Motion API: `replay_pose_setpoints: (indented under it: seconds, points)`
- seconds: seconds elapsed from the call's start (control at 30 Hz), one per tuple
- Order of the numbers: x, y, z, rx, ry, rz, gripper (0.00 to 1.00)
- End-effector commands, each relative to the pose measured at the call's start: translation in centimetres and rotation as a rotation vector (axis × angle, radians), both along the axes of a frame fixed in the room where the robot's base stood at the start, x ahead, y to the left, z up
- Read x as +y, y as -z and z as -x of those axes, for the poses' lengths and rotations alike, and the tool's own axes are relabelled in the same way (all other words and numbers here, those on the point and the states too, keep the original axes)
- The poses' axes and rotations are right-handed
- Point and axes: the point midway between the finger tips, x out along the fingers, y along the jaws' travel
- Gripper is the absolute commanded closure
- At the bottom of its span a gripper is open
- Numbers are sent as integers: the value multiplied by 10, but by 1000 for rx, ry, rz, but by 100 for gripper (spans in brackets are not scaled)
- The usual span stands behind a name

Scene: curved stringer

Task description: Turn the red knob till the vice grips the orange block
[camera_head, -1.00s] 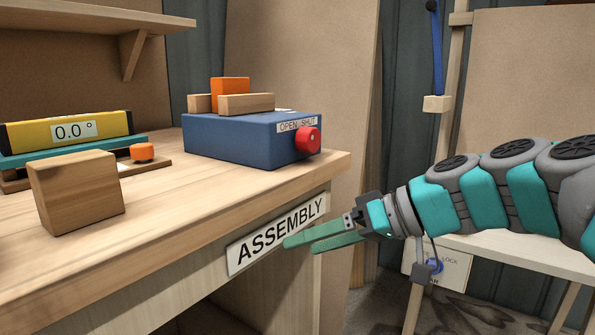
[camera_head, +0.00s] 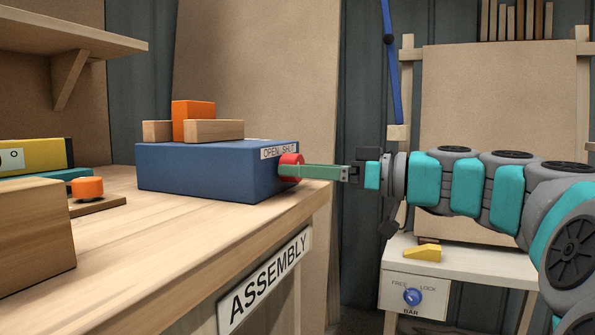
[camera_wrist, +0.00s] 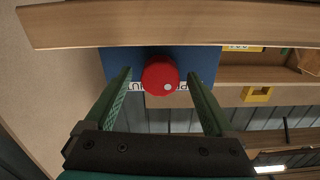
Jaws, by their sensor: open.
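The red knob (camera_head: 291,165) is on the right end of the blue vice body (camera_head: 205,172), below an "OPEN SHUT" label. It also shows in the wrist view (camera_wrist: 160,76), with a pale dot on its face. The orange block (camera_head: 193,119) stands between two wooden jaws (camera_head: 214,130) on top of the vice; whether they touch it I cannot tell. My gripper (camera_head: 300,171) is level with the knob, its green fingers pointing at it. In the wrist view the fingers are apart, one on each side of the knob, with gaps between.
The vice sits near the right end of the wooden bench (camera_head: 150,235), marked "ASSEMBLY". A wooden block (camera_head: 35,238), a yellow level (camera_head: 40,155) and a small orange knob (camera_head: 88,187) are at left. A white table (camera_head: 470,267) with a yellow wedge (camera_head: 429,252) stands at right.

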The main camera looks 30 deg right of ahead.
Motion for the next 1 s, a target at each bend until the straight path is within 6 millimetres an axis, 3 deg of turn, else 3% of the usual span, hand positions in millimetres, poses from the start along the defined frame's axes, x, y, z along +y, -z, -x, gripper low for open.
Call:
replay_pose_setpoints:
  seconds: [0.47,1.0]
  points:
    - [9,0,-11,1,0,1,12]
    - [9,0,-11,1,0,1,73]
